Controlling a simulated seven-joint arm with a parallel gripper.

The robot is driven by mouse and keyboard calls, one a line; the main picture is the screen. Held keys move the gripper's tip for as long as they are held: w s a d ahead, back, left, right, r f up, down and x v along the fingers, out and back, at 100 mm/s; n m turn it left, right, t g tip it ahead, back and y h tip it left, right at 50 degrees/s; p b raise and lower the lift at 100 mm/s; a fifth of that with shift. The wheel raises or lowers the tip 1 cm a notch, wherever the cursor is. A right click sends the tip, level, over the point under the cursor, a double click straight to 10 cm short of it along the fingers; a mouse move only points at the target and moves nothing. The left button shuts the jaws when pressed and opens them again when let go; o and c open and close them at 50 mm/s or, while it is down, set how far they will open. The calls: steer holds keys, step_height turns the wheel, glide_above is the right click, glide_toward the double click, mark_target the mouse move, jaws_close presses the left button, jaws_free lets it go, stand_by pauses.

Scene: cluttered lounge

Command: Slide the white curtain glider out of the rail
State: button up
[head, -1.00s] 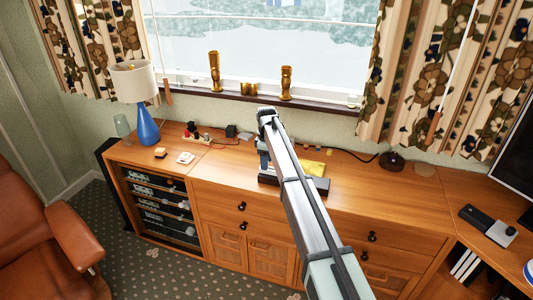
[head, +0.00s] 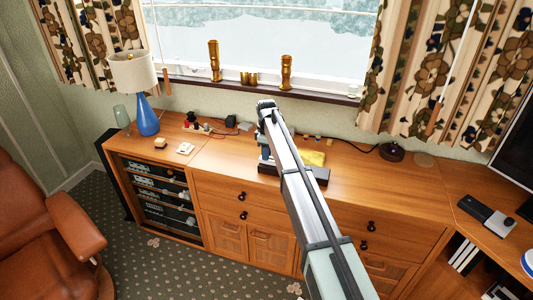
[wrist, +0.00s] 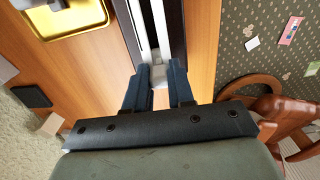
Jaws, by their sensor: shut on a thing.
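The rail (wrist: 176,28) is a dark bar with a pale channel along it, lying on the wooden cabinet top; its dark end also shows in the head view (head: 320,176). The white curtain glider (wrist: 152,57) is a small white piece at the rail's near end in the wrist view. My gripper (wrist: 158,74) is shut on the glider, with one dark blue finger on each side. The fingers hide part of it, and I cannot tell how much of it sits inside the channel. In the head view my arm covers most of the rail.
A yellow tray with a gold rim (wrist: 62,22) lies beside the rail. The blue lamp (head: 147,118), small plugs and boxes stand left on the cabinet (head: 215,165). Brass vases (head: 286,72) stand on the windowsill. Open floor (wrist: 247,70) lies past the cabinet's front edge.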

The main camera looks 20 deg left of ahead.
jaws_close()
steer(key=shift+d, duration=0.2)
steer(key=shift+d, duration=2.3)
steer(key=shift+d, duration=0.15)
steer(key=shift+d, duration=2.35)
steer(key=shift+s+d, duration=0.1)
steer(key=shift+d, duration=0.05)
steer(key=shift+d, duration=1.9)
